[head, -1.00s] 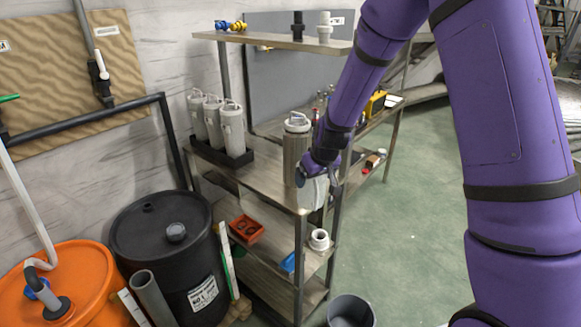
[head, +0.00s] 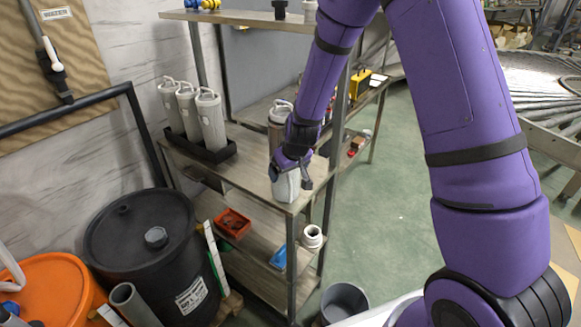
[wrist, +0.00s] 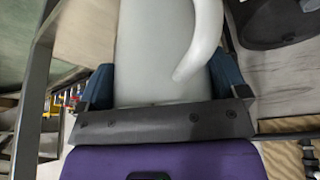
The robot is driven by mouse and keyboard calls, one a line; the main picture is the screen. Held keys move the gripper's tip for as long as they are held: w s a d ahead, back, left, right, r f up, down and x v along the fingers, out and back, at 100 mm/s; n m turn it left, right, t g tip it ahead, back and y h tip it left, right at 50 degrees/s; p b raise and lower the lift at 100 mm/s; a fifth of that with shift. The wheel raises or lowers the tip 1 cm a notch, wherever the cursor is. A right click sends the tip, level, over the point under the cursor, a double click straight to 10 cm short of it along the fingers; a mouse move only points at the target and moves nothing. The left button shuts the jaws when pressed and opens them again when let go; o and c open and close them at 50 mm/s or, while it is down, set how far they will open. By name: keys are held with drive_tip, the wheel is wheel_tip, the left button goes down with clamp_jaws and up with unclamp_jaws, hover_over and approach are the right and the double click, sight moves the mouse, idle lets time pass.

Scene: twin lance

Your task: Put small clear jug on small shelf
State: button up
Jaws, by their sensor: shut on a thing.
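The small clear jug (head: 286,186) is a pale, translucent vessel at the front corner of the metal shelf's middle board (head: 250,184). My gripper (head: 293,168) is shut on it from above and behind. In the wrist view the jug (wrist: 150,55) fills the space between the two dark fingers, its curved handle (wrist: 205,40) on the right. The jug appears upright at the board's edge; I cannot tell whether its base touches the board. Part of the jug is hidden by my gripper.
A grey cylinder with a handle (head: 280,115) stands just behind my gripper. Several similar canisters (head: 210,120) stand in a black tray at the left. A lower board holds a red bin (head: 233,222) and a white fitting (head: 312,237). A black barrel (head: 140,250) stands at the left.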

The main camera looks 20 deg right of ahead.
drive_tip(key=shift+f, duration=0.1)
drive_tip(key=o, duration=0.6)
drive_tip(key=v, duration=1.2)
drive_tip(key=shift+s, duration=0.1)
